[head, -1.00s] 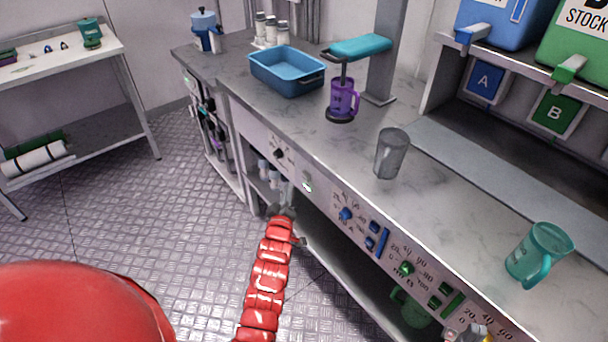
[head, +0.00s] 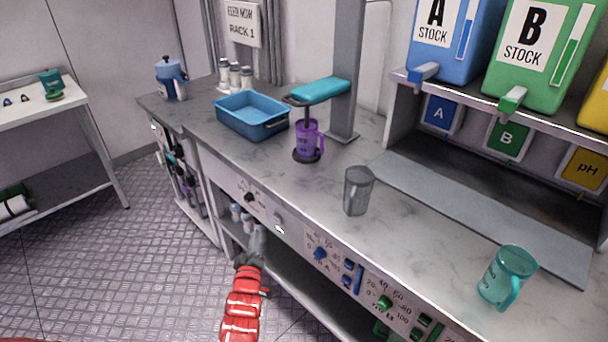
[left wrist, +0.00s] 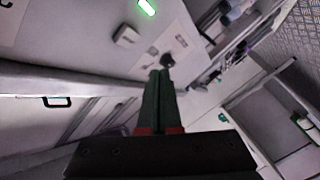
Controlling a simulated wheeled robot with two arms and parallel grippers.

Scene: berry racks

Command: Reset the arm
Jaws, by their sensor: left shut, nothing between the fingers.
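My left arm is red and comes up from the bottom of the head view. Its gripper (head: 254,246) is in front of the bench's open lower shelf, below the counter edge. In the left wrist view its two dark fingers (left wrist: 160,85) lie together, shut and empty. They point toward a pale panel with a dark knob, and I cannot tell how far off it is. My right gripper is not in view.
The counter (head: 290,195) holds a blue tray (head: 250,131), a purple mug (head: 307,140) under a teal-topped stand, a grey mug (head: 358,190) and a teal mug (head: 507,277). Stock containers (head: 540,60) stand above. Open floor (head: 120,260) lies left of the bench.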

